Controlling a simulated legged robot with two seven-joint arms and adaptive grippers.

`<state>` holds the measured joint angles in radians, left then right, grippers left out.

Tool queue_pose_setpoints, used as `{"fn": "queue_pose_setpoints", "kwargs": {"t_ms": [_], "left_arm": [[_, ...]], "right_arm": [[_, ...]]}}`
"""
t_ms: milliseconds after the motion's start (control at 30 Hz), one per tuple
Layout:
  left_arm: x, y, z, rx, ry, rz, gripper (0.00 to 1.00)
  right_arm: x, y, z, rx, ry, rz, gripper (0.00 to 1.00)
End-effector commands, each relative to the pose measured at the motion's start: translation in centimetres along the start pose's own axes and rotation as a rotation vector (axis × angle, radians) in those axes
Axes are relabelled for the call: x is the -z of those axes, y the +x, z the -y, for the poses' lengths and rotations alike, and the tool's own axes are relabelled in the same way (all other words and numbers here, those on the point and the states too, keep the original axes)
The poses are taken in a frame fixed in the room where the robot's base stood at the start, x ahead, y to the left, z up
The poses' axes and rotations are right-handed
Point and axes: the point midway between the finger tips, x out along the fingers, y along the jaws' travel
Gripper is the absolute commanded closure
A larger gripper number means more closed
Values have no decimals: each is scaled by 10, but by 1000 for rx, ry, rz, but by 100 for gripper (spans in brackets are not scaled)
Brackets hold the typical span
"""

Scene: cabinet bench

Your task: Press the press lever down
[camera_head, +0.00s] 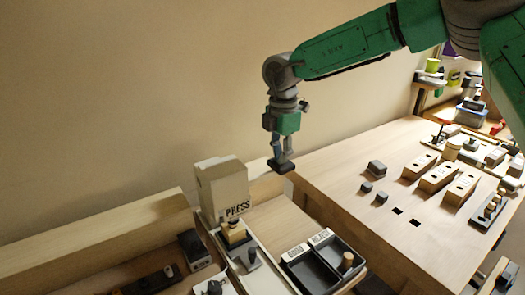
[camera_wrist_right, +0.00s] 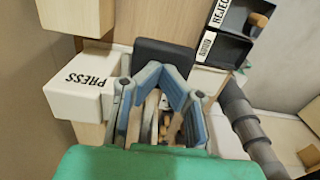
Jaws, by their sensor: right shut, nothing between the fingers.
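The white press housing (camera_head: 222,188), marked PRESS, stands against the wall left of centre in the head view. In the right wrist view the press housing (camera_wrist_right: 84,90) is left of the fingers. My right gripper (camera_head: 281,158) hangs fingers-down to the right of the press and higher in the picture, shut and empty. In the right wrist view its fingers (camera_wrist_right: 163,74) converge at a black block (camera_wrist_right: 163,56). I cannot tell whether this block is the lever's handle or part of the fingertips. No other lever shows clearly. My left gripper is not in view.
A black two-compartment tray (camera_head: 300,265) labelled at its rim sits right of the press; a tan-topped peg (camera_head: 347,262) is in it. Below the press stands a small yellow-topped fixture (camera_head: 234,235). The wooden table (camera_head: 335,170) at right carries several blocks.

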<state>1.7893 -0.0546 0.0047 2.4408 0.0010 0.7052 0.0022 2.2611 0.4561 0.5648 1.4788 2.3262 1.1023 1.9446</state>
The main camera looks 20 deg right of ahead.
Motion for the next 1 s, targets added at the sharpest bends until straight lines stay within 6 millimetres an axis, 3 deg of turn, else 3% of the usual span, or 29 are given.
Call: {"fn": "queue_pose_setpoints", "kwargs": {"t_ms": [467, 1000], "left_arm": [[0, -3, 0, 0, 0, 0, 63], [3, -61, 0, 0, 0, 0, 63]], "right_arm": [[1, 4, 2, 12, -1, 0, 100], [13, -62, 2, 5, -1, 0, 100]]}}
